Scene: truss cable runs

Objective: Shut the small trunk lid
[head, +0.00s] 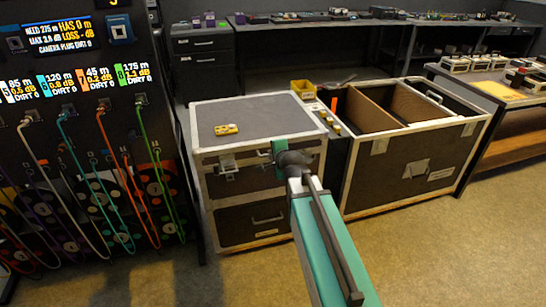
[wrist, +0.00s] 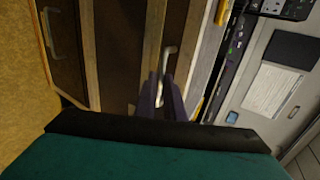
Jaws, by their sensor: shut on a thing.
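The small trunk (head: 225,198) is a dark case with pale metal edging. Its grey lid (head: 265,112) lies level on top and looks down; whether the seam is fully closed I cannot tell. My gripper (head: 279,150) is at the right part of the trunk's front, just below the lid edge, and the arm hides part of that front. In the wrist view, my gripper's dark fingers (wrist: 165,95) are shut on a metal handle or latch (wrist: 168,58) on the front. A yellow device (head: 226,129) lies on the lid.
A larger open trunk (head: 415,165) with brown dividers stands to the right. A yellow bin (head: 302,89) and a narrow dark unit lie between. A rack with coloured cables (head: 85,150) stands left. The floor (head: 440,260) in front is clear.

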